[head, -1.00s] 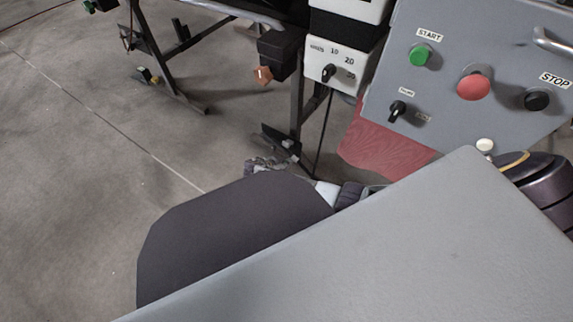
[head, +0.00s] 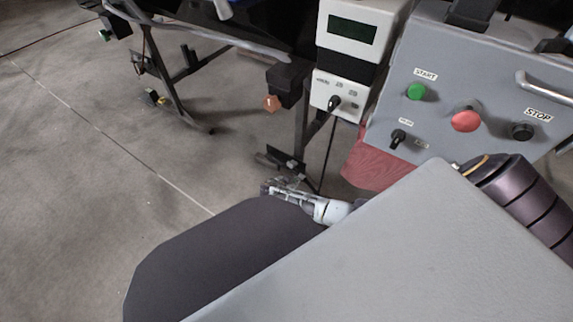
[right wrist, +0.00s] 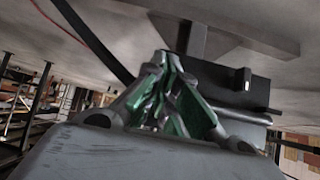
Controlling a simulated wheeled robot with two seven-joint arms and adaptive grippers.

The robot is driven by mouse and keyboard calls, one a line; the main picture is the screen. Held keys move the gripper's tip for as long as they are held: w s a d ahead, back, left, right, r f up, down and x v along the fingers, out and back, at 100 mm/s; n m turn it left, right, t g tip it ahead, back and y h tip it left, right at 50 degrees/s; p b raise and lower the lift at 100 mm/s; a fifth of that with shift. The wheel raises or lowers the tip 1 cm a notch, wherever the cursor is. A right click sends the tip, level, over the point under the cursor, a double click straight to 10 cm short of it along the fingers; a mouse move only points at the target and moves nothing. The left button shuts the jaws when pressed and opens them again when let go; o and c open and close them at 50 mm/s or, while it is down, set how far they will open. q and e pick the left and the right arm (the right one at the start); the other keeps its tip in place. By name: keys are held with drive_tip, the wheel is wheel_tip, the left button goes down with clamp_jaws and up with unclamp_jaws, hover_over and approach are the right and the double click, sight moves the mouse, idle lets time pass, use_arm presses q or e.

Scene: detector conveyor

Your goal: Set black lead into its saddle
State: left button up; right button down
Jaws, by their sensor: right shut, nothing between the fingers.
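A thin black lead (head: 328,150) hangs from the white controller box down towards the floor. In the right wrist view a black cable (right wrist: 92,38) crosses the upper left. A dark bracket (head: 286,160), which may be the saddle, sits low by the stand's foot. A black block with a small white peg (right wrist: 235,86) in the right wrist view looks like the same part. My right gripper (head: 270,188) is shut and empty, just below and left of the bracket. Its green-padded fingers (right wrist: 168,82) show in the right wrist view. My left gripper is not in view.
The controller box (head: 343,92) and the grey panel (head: 465,75) with START and STOP buttons stand above and right of my gripper. A red sheet (head: 372,167) lies below the panel. Conveyor legs (head: 175,85) stand at upper left.

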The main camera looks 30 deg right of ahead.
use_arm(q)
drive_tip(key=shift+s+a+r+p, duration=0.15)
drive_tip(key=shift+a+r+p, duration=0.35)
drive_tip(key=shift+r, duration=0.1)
use_arm(e)
drive_tip(key=d, duration=0.1)
drive_tip(key=n, duration=0.1)
drive_tip(key=d+t, duration=0.1)
drive_tip(key=shift+w+d+r, duration=0.15)
drive_tip(key=shift+w+d, duration=0.15)
drive_tip(key=shift+d, duration=0.05)
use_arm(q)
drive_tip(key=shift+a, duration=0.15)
